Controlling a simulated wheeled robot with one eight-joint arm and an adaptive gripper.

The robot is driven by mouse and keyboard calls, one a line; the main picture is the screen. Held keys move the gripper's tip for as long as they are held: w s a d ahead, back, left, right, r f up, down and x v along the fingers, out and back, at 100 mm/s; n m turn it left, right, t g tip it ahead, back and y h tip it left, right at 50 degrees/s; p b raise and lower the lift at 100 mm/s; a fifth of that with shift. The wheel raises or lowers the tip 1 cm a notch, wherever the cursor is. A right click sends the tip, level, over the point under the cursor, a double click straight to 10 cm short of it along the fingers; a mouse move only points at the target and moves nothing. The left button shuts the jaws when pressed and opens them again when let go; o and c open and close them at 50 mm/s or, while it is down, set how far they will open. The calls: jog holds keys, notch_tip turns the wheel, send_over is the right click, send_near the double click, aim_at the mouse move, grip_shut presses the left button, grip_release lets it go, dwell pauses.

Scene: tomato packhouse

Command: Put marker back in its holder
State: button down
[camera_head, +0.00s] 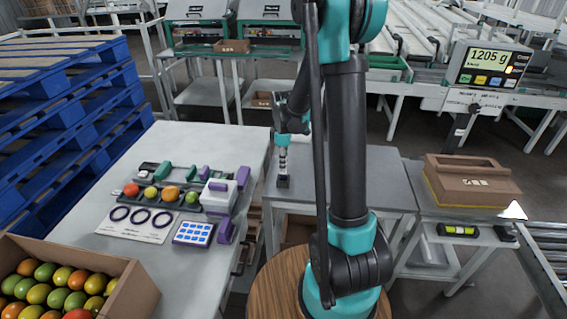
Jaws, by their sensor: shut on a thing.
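My gripper (283,181) points down over the left part of the grey middle table (350,182). It is small and dark in this view. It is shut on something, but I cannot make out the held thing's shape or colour. No marker can be told for certain. A dark bar with a yellow-green window (458,230) lies on the front of the right-hand table, and a small black block (505,233) is beside it. I cannot tell whether either is the marker or its holder.
The left table (110,210) holds tomatoes in a row, a ring card (137,223), a blue-patterned card (193,233) and purple parts. A tomato carton (145,283) stands front left. A brown box (472,182) and a 1205 g scale display (489,67) are at right. Blue pallets (70,100) rise at left.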

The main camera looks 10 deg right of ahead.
aim_at(284, 176)
jog(key=shift+f, duration=1.8)
dwell(0.7)
jog(key=c, duration=1.3)
grip_release()
jog(key=shift+c, duration=0.2)
jog(key=c, duration=0.3)
jog(key=shift+c, duration=0.2)
jog(key=shift+r, duration=0.1)
jog(key=shift+r, duration=3.45)
